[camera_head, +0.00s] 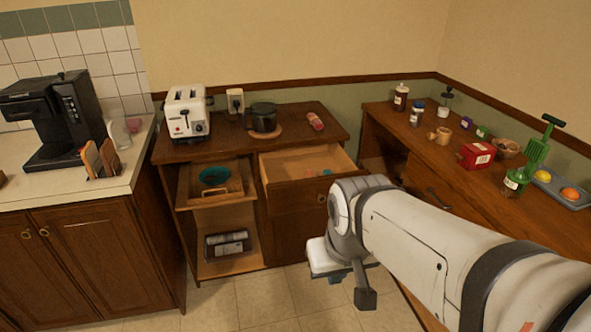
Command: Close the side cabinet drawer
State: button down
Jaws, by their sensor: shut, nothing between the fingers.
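The side cabinet (230,149) is brown wood and stands against the back wall. Its upper right drawer (280,168) is pulled out, with its pale inside showing and a few small pink and teal items in it. The drawer's front is partly hidden at the right by my arm. On the left, a shelf or tray (215,200) with a teal bowl (214,176) also sticks out. My gripper (352,288) is shut and empty, low in front of the cabinet's right side, below and apart from the open drawer. Its fingers are small and partly hidden by the wrist.
A coffee maker (55,120) stands on the left counter. The right counter (395,128) holds several small items. Tiled floor (265,297) is free in front of the cabinet.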

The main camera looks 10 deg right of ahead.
aim_at(287, 190)
jog(key=z, duration=0.05)
jog(key=i, duration=1)
jog(key=u, duration=0.05)
